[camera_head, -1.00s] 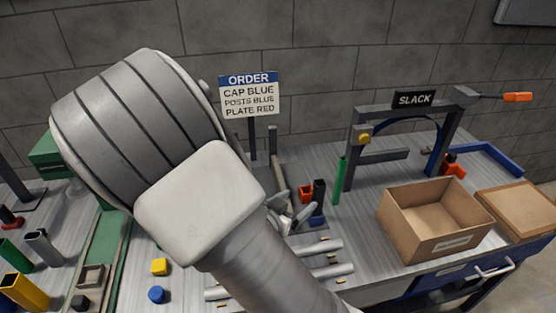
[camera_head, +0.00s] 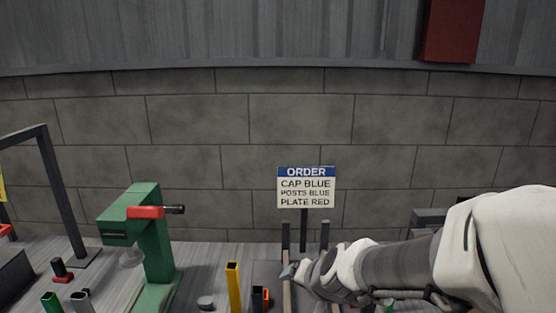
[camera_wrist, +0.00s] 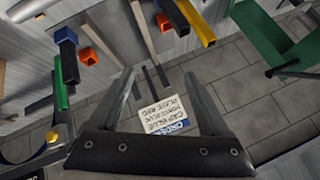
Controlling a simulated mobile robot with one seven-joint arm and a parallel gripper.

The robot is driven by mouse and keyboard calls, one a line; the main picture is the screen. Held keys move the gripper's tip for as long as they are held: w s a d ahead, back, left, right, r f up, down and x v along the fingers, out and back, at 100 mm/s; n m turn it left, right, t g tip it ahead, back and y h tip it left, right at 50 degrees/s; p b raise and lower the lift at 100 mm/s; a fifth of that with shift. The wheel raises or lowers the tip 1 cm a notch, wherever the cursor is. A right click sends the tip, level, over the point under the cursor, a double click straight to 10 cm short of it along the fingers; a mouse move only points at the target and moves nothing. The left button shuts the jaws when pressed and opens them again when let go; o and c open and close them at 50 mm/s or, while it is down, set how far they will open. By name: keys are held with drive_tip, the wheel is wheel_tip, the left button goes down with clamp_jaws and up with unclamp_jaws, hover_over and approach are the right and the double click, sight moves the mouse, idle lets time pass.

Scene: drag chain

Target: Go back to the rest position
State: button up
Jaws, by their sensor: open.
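My gripper (camera_wrist: 160,73) is open in the wrist view, with its two dark fingers spread apart and nothing held between them. The order sign (camera_head: 306,188) stands upright before the wall in the head view and reads cap blue, posts blue, plate red. It shows upside down in the wrist view (camera_wrist: 162,112), beyond and between the fingers. In the head view my arm enters from the lower right and reaches left, low in front of the sign's post. My fingertips are hard to make out there.
A green press (camera_head: 152,245) with a red handle stands left of the sign. A yellow post (camera_head: 233,287) and a black post (camera_head: 258,298) stand near my arm. A dark frame (camera_head: 62,190) rises at far left. A block wall (camera_head: 200,120) closes off the back.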

drive_tip(key=s+d+r+n+g+h, duration=0.1)
drive_tip(key=s+d+r, duration=0.3)
drive_tip(key=s, duration=0.4)
drive_tip(key=s+d+r+n+g+h, duration=0.1)
drive_tip(key=s+d+r+n, duration=0.2)
drive_tip(key=s, duration=0.6)
drive_tip(key=shift+d+r, duration=0.7)
drive_tip(key=shift+d, duration=0.4)
drive_tip(key=shift+w+a, duration=0.1)
drive_tip(key=shift+a, duration=0.05)
